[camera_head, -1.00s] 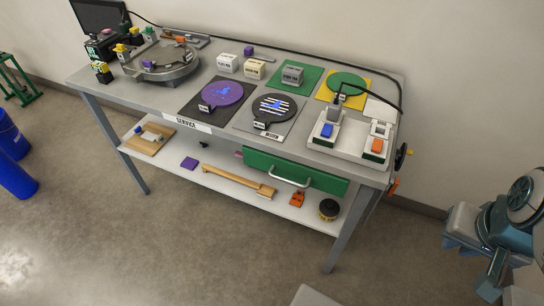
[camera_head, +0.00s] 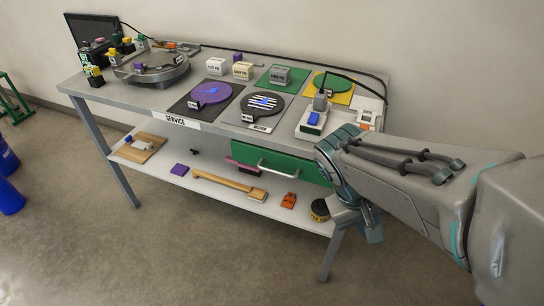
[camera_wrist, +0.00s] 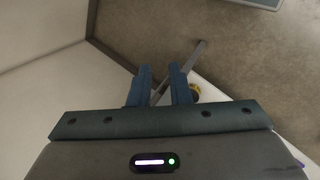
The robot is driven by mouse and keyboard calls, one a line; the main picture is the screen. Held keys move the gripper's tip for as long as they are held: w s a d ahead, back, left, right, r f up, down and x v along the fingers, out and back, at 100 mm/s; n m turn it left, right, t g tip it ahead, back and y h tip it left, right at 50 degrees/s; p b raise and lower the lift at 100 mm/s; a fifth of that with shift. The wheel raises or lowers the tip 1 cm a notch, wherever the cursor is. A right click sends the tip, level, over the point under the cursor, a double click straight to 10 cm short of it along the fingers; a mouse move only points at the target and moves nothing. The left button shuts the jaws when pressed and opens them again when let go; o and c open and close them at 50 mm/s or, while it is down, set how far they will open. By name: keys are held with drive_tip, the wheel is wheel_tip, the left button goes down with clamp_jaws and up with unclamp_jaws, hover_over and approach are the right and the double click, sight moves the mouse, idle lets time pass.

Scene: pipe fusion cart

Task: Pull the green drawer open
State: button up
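The green drawer (camera_head: 310,169) hangs under the right part of the tabletop. Its pale bar handle (camera_head: 277,172) is on the front face, and my arm hides the drawer's right end. How far the drawer stands out, if at all, is hard to tell. My gripper (camera_head: 368,230) is right of the drawer, below tabletop height near the right table leg, and does not touch the handle. In the wrist view the two dark blue fingers (camera_wrist: 160,72) stand apart with nothing between them. The drawer and handle are not recognisable there.
The grey workbench (camera_head: 205,130) has a white lower shelf (camera_head: 220,190) holding a wooden-handled tool (camera_head: 222,181), an orange item (camera_head: 288,201) and a round yellow-black item (camera_head: 320,210). The right table leg (camera_head: 331,255) is near my gripper. The floor before the bench is clear.

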drive_tip(key=w+f+n+t+h+b, duration=0.25)
drive_tip(key=w+f+h+b, duration=0.2)
drive_tip(key=f+b, duration=0.25)
drive_tip(key=n+t+y+b, duration=0.2)
drive_tip(key=n+t+b, duration=0.7)
drive_tip(key=t+b, duration=0.75)
approach(274, 172)
drive_tip(key=shift+g, duration=0.3)
drive_tip(key=b+x, duration=0.1)
drive_tip(key=x, duration=0.9)
drive_tip(key=shift+w, duration=0.2)
clamp_jaws()
